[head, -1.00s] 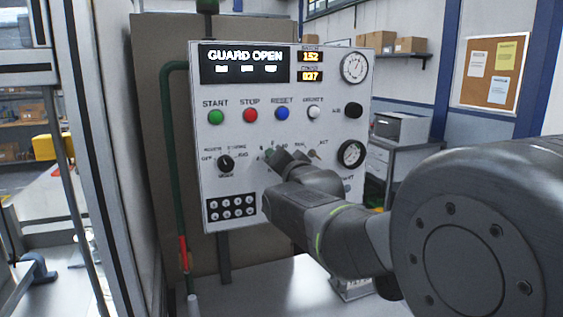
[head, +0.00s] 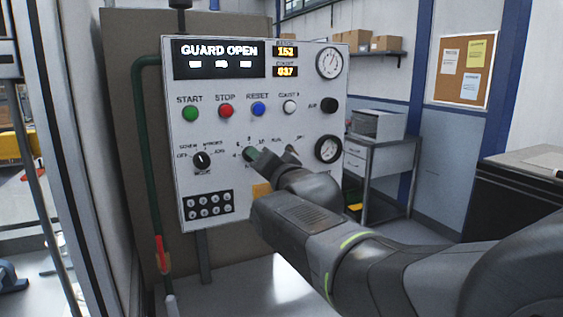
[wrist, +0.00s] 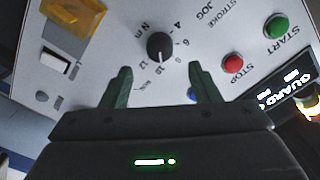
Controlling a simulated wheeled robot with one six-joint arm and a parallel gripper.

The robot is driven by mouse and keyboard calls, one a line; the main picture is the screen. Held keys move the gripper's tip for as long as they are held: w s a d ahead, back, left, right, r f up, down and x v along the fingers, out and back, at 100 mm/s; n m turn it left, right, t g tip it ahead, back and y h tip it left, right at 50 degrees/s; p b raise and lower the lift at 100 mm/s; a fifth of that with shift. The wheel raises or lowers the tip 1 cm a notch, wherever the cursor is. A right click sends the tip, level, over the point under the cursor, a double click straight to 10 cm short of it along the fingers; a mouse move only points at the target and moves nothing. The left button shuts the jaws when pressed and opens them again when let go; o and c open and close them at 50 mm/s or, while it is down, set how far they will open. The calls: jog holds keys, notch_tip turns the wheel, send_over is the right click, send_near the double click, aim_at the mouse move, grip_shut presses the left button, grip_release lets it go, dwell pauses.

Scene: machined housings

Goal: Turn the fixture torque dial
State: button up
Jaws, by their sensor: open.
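The torque dial (wrist: 160,46) is a black round knob on the white control panel in the wrist view, ringed by numbers and the letters N m. My gripper (wrist: 160,70) is open, with one green finger on each side of the dial in the picture. The dial appears slightly beyond the fingertips, and I see no contact. In the head view my gripper (head: 270,154) is in front of the lower middle of the panel and mostly covers the dial.
The control panel (head: 215,118) carries a mode knob (head: 202,160), a red stop button (head: 226,111), other buttons and gauges near my gripper. Its display (head: 219,57) reads GUARD OPEN. A green pipe (head: 144,150) runs along its left side. A grey cart (head: 385,165) stands behind right.

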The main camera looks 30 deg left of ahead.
jog(key=v, duration=0.7)
jog(key=shift+s+d, duration=0.25)
jog(key=shift+d, duration=0.1)
jog(key=p+x, duration=0.1)
jog(key=x, duration=1.3)
jog(key=shift+s, duration=0.1)
